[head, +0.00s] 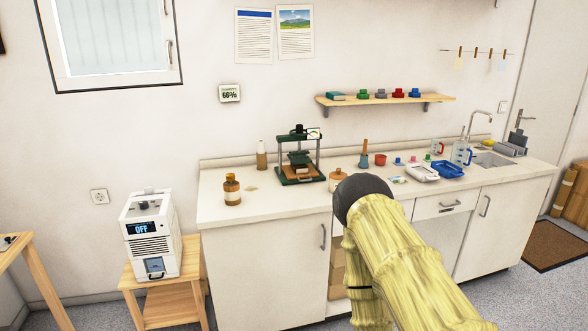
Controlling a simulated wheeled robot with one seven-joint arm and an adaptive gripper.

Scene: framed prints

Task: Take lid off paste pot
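A brown and cream pot (232,190) with a dark top stands upright on the left part of the white counter (265,214). A second tan and cream pot (336,181) stands near the middle, its lower part partly hidden behind my arm. I cannot tell which of the two is the paste pot. The lid of the left pot appears to be in place; the other's top is too small to read. My arm fills the lower right, in front of the counter, and my gripper is not visible.
A green press (300,158) stands between the pots, with a brown bottle (262,155) to its left. Right of them are a red cup (380,160), a white tray (422,173), a blue tray (448,169) and a sink (490,159). A shelf (385,101) hangs above.

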